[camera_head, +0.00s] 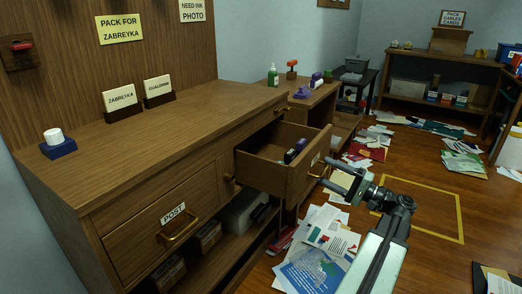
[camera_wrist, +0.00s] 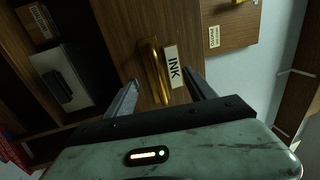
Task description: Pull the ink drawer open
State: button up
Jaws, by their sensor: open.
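The ink drawer (camera_head: 306,180) stands pulled out of the wooden cabinet in the head view, with a few small dark and light items inside. Its front shows in the wrist view with an INK label (camera_wrist: 172,72) and a gold handle (camera_wrist: 154,72). My gripper (camera_head: 328,178) is at the drawer front, by the handle. In the wrist view my gripper (camera_wrist: 164,84) is open, with one finger on each side of the handle and label. I cannot tell whether a finger touches the handle.
The POST drawer (camera_head: 165,225) is shut at the cabinet's near end. Papers (camera_head: 315,265) litter the floor below the open drawer. A yellow floor outline (camera_head: 460,215) lies to the right. A shelf (camera_head: 440,95) stands at the back.

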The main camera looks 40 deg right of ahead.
jog(key=shift+b+v, duration=0.4)
jog(key=shift+v, duration=1.95)
